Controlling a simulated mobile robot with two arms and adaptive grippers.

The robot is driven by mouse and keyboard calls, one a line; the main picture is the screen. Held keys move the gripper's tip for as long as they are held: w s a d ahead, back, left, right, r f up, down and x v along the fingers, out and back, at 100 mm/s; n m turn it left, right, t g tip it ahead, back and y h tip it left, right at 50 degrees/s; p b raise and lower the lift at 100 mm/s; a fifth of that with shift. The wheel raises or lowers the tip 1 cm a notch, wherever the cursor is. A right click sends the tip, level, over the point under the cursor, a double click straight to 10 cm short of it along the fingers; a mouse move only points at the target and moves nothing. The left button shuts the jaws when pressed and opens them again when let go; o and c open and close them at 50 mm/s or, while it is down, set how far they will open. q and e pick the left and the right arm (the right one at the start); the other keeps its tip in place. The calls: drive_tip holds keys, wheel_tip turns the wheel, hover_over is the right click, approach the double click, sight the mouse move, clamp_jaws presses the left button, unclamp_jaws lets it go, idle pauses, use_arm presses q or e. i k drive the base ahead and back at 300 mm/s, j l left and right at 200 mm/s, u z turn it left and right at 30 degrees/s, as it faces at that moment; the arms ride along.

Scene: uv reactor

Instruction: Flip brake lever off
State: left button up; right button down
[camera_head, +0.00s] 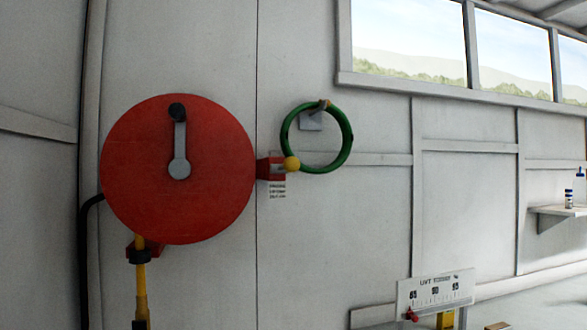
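A large red disc (220,200), which looks like a reel, is mounted on the pale panelled wall. A grey crank (181,150) with a dark knob at its upper end points straight up on the disc's face. At the disc's right edge, a red bracket (265,169) carries a yellow ball knob (291,163), which looks like the end of the brake lever. The knob points toward the camera or to the right; its exact angle is hard to tell. A small label with unreadable text (277,191) sits below it. Neither gripper is in view.
A green ring (345,150) hangs on a wall holder right of the knob. A yellow nozzle-like part (141,290) hangs below the disc. A white gauge panel (436,291) stands lower right. A small shelf (556,211) holds bottles. Windows are at upper right.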

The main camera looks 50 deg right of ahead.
sight(291, 164)
drive_tip(key=z, duration=1.4)
